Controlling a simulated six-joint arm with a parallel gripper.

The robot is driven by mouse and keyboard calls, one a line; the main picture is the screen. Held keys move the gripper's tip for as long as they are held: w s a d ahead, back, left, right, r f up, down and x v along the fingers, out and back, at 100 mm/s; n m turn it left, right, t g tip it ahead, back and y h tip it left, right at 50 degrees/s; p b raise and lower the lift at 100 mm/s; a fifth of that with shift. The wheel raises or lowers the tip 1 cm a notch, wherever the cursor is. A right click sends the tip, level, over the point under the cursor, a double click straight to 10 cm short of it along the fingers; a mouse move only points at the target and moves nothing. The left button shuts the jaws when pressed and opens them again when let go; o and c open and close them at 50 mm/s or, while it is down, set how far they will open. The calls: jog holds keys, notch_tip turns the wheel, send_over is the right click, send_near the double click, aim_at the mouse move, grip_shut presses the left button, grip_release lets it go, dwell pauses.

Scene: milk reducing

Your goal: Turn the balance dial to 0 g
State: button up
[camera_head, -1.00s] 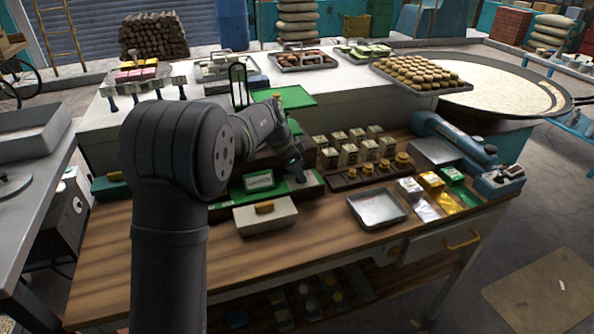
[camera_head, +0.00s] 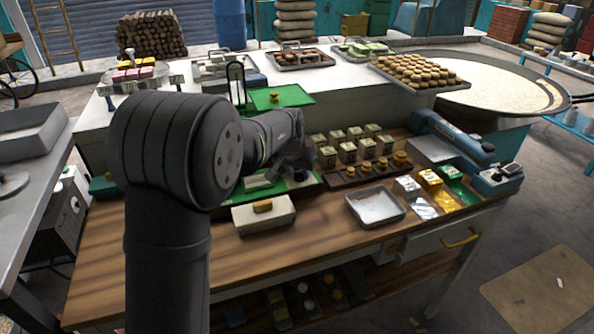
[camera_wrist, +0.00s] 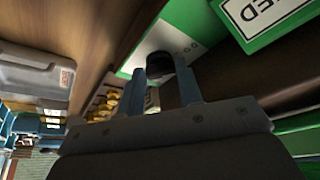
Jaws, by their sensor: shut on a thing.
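The green balance (camera_head: 312,187) stands on the wooden bench, partly hidden behind my arm. The dark round balance dial (camera_wrist: 160,64) sits on this panel, between my fingertips. My gripper (camera_wrist: 166,80) is shut on the dial, with one finger on each side. In the head view my gripper (camera_head: 304,172) is low over the balance's right part and hides the dial. A green sign (camera_wrist: 262,18) shows the letters "ED" in the wrist view.
A rack of brass weights (camera_head: 345,178) and several small cartons (camera_head: 348,150) are close to the right. A metal tray (camera_head: 375,206) lies nearer the bench edge. The bench's front left is clear.

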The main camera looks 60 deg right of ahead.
jog(key=shift+s+n+t, duration=0.1)
jog(key=shift+n+t, duration=0.3)
jog(key=shift+n, duration=0.5)
jog(key=o, duration=0.7)
jog(key=v, duration=1.7)
jog(key=shift+r, duration=0.3)
jog(key=shift+d+f, duration=0.1)
jog(key=shift+d, duration=0.05)
jog(key=x, duration=1.7)
jog(key=shift+f, duration=0.25)
